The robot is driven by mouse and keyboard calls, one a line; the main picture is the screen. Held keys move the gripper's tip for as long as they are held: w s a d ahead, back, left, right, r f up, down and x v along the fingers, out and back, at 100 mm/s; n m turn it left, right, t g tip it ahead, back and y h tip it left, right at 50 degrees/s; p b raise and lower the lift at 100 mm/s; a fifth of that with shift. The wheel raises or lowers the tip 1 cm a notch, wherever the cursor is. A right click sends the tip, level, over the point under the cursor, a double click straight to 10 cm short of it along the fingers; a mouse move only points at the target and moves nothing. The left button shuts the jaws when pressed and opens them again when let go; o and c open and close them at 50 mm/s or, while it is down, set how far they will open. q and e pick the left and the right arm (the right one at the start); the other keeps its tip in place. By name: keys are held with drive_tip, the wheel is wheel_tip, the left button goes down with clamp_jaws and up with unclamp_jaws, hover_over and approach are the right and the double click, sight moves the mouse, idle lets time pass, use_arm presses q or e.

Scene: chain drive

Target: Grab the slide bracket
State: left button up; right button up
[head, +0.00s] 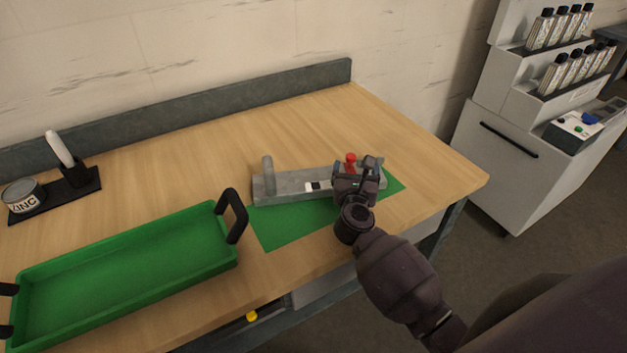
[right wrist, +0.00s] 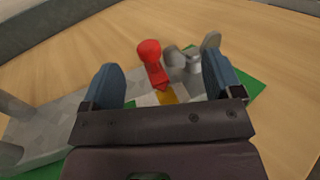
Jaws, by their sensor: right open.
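The grey base (head: 290,184) of the chain drive lies on a green mat (head: 285,226), with an upright grey post (head: 267,174) near its left end. A red knob (head: 351,160) stands near its right end. In the right wrist view, a grey bracket-like part with a short shaft (right wrist: 193,62) sits beside the red knob (right wrist: 149,50); I take it for the slide bracket. My right gripper (head: 357,174) is over the base's right end, open, its blue-grey fingers on either side of the view of these parts. Contact cannot be told. My left gripper is out of view.
A green tray (head: 125,232) with black handles stands at the front left. A tin (head: 22,195) and a white-topped item (head: 60,149) stand on a black holder at the left. The table's middle back is clear. A white cabinet (head: 490,165) stands beyond the right edge.

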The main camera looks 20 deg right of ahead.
sight(355, 158)
drive_tip(key=shift+x, duration=1.6)
clamp_jaws()
drive_tip(key=shift+w+a+r, duration=0.1)
